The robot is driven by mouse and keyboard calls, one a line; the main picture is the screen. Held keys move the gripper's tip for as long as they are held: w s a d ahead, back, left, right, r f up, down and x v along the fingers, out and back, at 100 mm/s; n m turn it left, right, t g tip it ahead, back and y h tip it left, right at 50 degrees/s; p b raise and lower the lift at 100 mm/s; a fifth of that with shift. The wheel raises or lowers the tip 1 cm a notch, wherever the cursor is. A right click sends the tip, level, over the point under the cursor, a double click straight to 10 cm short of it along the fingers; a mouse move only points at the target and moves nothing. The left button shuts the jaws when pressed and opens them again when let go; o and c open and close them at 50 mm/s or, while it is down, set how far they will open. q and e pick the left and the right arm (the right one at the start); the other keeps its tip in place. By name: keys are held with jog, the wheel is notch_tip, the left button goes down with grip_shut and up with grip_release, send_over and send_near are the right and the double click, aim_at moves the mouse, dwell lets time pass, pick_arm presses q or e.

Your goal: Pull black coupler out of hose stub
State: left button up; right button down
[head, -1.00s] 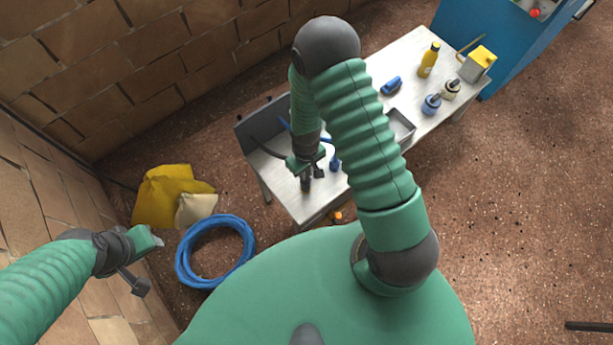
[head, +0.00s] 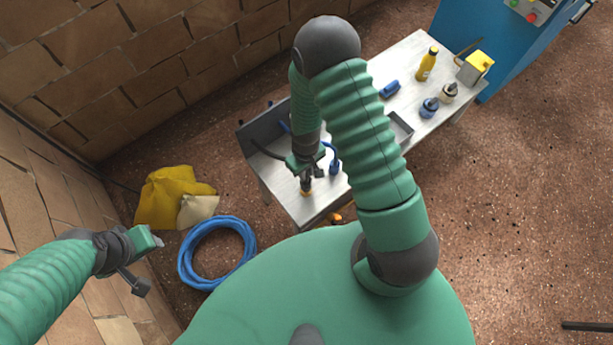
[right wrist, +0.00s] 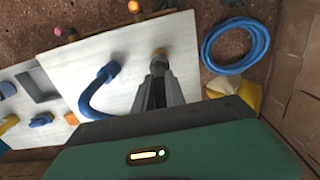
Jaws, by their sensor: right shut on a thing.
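My right gripper (head: 306,184) points down over the near end of the pale table in the head view. It is shut on a dark piece, seemingly the black coupler, mostly hidden by the fingers. A small brass-coloured end (head: 305,193) shows just below the fingertips. In the right wrist view the two fingers (right wrist: 158,76) close together, with a brownish end (right wrist: 158,54) at their tips. I cannot tell whether the coupler is still seated in the hose stub. My left gripper (head: 158,242) is at the left, away from the table; its jaw opening is unclear.
A blue hose with a collar (right wrist: 108,70) stands beside the gripper on the pale table (right wrist: 190,42). A grey tray (head: 401,128), blue piece (head: 389,89) and yellow bottle (head: 427,63) are farther along. A blue hose coil (head: 186,262) and yellow bag (head: 153,205) lie on the floor.

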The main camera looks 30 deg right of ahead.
jog(key=shift+r, duration=0.25)
notch_tip(320, 180, up, 3)
jog(key=p, duration=0.3)
jog(key=shift+r, duration=0.1)
dwell(0.4)
